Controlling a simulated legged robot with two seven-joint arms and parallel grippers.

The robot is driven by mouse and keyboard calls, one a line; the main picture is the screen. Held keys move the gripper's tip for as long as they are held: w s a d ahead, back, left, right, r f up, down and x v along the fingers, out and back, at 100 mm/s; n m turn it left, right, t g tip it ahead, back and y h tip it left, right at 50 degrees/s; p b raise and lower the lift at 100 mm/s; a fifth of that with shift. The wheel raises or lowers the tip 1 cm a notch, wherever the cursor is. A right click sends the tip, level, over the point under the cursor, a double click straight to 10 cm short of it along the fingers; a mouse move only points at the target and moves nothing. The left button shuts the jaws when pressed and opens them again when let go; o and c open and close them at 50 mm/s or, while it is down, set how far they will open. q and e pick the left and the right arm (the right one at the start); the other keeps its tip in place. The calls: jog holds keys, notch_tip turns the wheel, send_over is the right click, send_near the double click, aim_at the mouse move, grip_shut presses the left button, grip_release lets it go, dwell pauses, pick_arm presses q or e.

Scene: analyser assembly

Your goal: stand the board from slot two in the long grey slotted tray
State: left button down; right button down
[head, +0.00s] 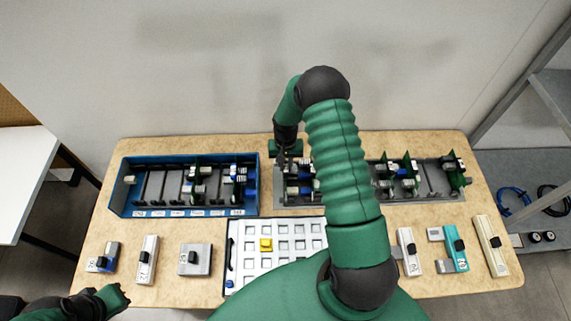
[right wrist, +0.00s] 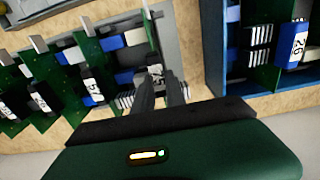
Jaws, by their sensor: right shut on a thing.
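The long grey slotted tray (head: 437,181) stands at the right rear of the table, holding several green boards. My right gripper (head: 286,158) is over its left end. In the right wrist view, its fingers (right wrist: 160,92) are shut on the black labelled handle (right wrist: 155,73) of a thin green board (right wrist: 150,32). The board stands roughly upright at the tray; whether its lower edge is seated in a slot is hidden. My right arm covers the tray's middle in the head view. My left gripper (head: 112,298) is low at the left; its fingers are unclear.
A blue slotted rack (head: 128,190) with several boards stands to the left, close beside the grey tray. Several labelled modules, such as a teal one (head: 455,250), lie along the front.

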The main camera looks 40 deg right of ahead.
jog(key=shift+f+b, duration=0.3)
jog(key=shift+f, duration=0.05)
dwell(0.7)
jog(key=c, duration=1.3)
grip_release()
jog(key=shift+o, duration=0.7)
jog(key=shift+r+p, duration=1.4)
jog(key=shift+r, duration=0.6)
notch_tip(320, 180, up, 7)
jog(key=p, duration=0.4)
jog(key=shift+p, duration=0.4)
jog(key=shift+f, duration=0.1)
